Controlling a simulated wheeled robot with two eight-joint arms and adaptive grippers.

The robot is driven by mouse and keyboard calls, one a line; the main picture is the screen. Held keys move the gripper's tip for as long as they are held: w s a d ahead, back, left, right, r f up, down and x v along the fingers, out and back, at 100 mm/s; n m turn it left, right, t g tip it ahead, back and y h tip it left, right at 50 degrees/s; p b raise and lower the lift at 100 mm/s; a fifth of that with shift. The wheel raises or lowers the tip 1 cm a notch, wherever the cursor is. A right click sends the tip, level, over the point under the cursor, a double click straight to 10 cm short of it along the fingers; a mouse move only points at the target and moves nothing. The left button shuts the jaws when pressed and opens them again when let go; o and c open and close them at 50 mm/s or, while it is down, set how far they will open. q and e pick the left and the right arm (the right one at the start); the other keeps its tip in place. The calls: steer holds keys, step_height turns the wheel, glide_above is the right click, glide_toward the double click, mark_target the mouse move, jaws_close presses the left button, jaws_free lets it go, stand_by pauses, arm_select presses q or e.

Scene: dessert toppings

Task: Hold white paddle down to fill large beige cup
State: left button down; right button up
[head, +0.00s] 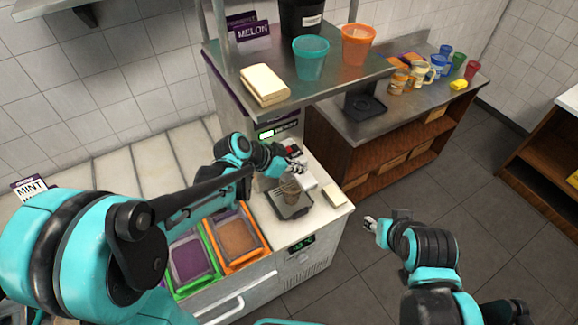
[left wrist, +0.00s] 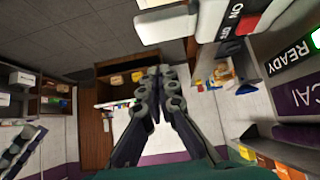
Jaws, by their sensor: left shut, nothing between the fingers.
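A beige-brown cup (head: 290,192) stands on the dark drip tray (head: 292,212) of the dispenser in the head view; its upper part is partly covered. My left gripper (head: 297,167) is at the dispenser front, above and beside the cup. In the left wrist view its fingers (left wrist: 159,85) are together with nothing between them. A white paddle-like part (left wrist: 165,26) shows above the fingertips there, with a gap in the picture; contact cannot be told. My right gripper (head: 370,222) is away over the floor, right of the counter; its fingers are too small to read.
Green-framed (head: 193,258) and orange-framed (head: 237,238) topping bins sit left of the cup. A metal shelf (head: 330,95) with teal (head: 311,57) and orange (head: 357,45) cups hangs above the dispenser. A side counter (head: 400,105) with cups stands behind. A small pale block (head: 334,195) lies right of the tray.

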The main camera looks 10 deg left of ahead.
mark_target(305, 187)
arm_select(q)
steer(key=f, duration=0.1)
steer(key=d+f, duration=0.1)
steer(key=w+f, duration=0.1)
steer(key=f, duration=0.1)
steer(key=shift+d+f, duration=0.1)
steer(key=shift+d, duration=0.15)
steer(key=shift+f, duration=0.8)
steer(key=shift+b, duration=0.3)
steer(key=shift+s+f+b, duration=0.1)
steer(key=shift+f+b, duration=0.05)
steer(key=shift+b, duration=0.15)
steer(key=shift+s+d+f+t, duration=0.1)
steer(key=shift+f+t, duration=0.05)
steer(key=shift+t, duration=0.25)
steer(key=b, duration=0.1)
steer(key=f+m+t+y+b, duration=0.1)
steer(key=b, duration=0.1)
steer(key=shift+s+d+f+m+t+y+b, duration=0.25)
steer(key=shift+s+f+m+t+y+b, duration=0.05)
steer(key=shift+f+m+t+b, duration=0.1)
steer(key=shift+f+b, duration=0.3)
steer(key=shift+b, duration=0.25)
